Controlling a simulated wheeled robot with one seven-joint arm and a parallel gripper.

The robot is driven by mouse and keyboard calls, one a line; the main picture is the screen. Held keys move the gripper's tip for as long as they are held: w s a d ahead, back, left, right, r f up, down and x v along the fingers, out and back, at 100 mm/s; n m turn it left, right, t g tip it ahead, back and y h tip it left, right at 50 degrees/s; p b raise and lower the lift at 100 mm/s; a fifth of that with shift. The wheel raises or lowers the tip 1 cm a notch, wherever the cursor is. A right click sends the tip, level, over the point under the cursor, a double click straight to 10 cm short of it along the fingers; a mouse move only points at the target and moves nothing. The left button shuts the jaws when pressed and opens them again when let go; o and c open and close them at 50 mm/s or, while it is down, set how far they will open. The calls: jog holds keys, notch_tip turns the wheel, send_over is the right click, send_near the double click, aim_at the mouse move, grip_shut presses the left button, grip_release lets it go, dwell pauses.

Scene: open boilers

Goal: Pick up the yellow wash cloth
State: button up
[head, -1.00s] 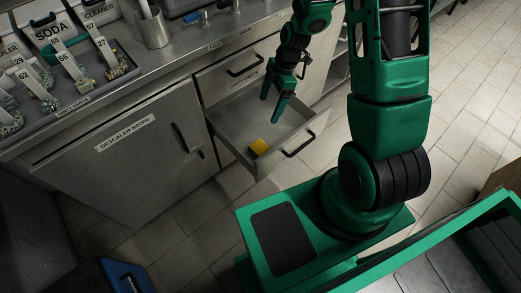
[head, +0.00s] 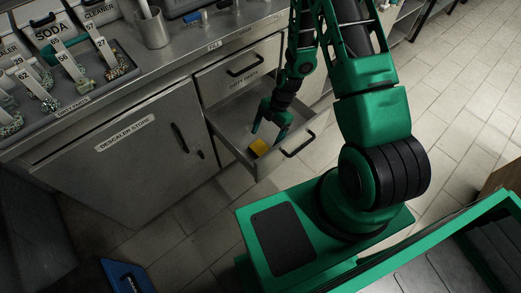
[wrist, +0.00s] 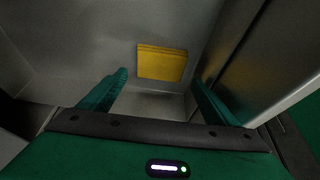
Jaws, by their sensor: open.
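The yellow wash cloth (head: 259,147) lies folded inside the open drawer (head: 226,122), near the drawer's front corner. In the wrist view the cloth (wrist: 162,63) shows as a flat yellow rectangle ahead of and between my two fingers. My gripper (head: 268,134) is open and empty, reaching down into the drawer just above and to the right of the cloth in the head view. In the wrist view the two green fingers of my gripper (wrist: 160,88) stand wide apart. The cloth appears apart from both fingers.
A closed drawer (head: 240,66) is above the open one. A descaler store cabinet door (head: 125,150) is to the left. The counter (head: 185,50) above holds a parts tray (head: 85,102) and a metal cup (head: 152,30).

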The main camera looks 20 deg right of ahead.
aim_at(261, 148)
jog(key=shift+x, duration=2.65)
jog(key=shift+w+d, duration=0.1)
jog(key=shift+d, duration=0.1)
jog(key=shift+c, duration=0.4)
jog(key=c, duration=0.7)
